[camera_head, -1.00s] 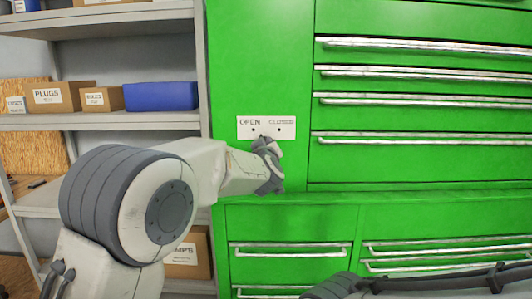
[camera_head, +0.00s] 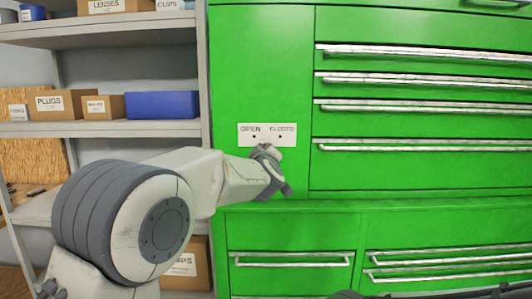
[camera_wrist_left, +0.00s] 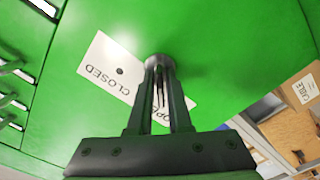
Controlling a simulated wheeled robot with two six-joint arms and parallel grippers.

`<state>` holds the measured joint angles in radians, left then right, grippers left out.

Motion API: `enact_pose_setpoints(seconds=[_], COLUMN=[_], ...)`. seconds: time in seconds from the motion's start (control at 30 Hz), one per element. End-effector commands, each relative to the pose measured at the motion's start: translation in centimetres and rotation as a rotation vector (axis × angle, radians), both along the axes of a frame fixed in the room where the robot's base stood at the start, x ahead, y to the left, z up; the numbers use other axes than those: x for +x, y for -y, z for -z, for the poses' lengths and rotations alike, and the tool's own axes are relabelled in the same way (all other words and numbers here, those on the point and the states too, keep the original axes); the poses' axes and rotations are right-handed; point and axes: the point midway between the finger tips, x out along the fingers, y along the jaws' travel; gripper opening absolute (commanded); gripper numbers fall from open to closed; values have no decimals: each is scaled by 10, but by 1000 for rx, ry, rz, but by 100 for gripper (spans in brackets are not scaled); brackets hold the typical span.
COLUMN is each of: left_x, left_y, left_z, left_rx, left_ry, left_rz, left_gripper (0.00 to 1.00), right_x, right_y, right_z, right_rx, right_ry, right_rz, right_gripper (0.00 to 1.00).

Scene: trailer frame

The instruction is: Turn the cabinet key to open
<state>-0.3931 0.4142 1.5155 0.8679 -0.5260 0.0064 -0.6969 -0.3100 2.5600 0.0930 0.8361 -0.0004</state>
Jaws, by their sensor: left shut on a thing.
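The green cabinet (camera_head: 262,60) carries a white label plate (camera_head: 267,130) with OPEN on its left and CLOSED on its right, each with a dark dot. My left gripper (camera_head: 268,154) is at the cabinet front just below the plate. In the left wrist view, its fingers (camera_wrist_left: 159,68) are shut on a small grey round piece at the panel, where the key (camera_wrist_left: 157,60) is; the fingers hide most of it. The plate (camera_wrist_left: 105,70) shows behind them, with CLOSED readable and OPEN partly covered.
Drawers with long metal handles (camera_head: 420,106) fill the cabinet's right side, and a ledge (camera_head: 420,204) sticks out below. A grey shelf (camera_head: 100,129) with cardboard boxes (camera_head: 58,103) and a blue bin (camera_head: 162,104) stands at the left.

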Motion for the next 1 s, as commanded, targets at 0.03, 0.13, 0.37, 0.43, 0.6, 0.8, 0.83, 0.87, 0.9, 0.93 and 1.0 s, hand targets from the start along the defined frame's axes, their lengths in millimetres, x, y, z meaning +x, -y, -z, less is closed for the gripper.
enact_pose_setpoints(seconds=[0.03,0.13,0.37,0.43,0.6,0.8,0.83,0.87,0.9,0.93,1.0], left_x=[0,0,0,-1,-19,-60,-66,-71,-78,-83,-92], left_y=[0,0,0,0,1,1,1,1,1,1,1], left_z=[2,2,1,1,2,2,2,2,2,2,1], left_rx=[1,1,2,2,2,0,0,0,0,1,1], left_ry=[-4,-4,-1,-1,1,0,0,1,1,-1,-1], left_rz=[1,1,0,1,2,4,4,4,2,2,3], left_gripper=[0,40,40,40,40,40,40,40,40,40,40], right_x=[0,0,0,0,0,0,0,0,0,0,0], right_y=[0,0,0,0,0,0,0,0,0,0,0], right_z=[0,0,0,1,8,19,20,21,22,23,24], right_rx=[0,0,0,0,0,0,0,0,0,0,0], right_ry=[0,0,0,0,0,0,0,0,0,0,0], right_rz=[0,0,0,0,0,0,0,0,0,0,0], right_gripper=[50,50,50,50,50,50,50,50,50,50,50])
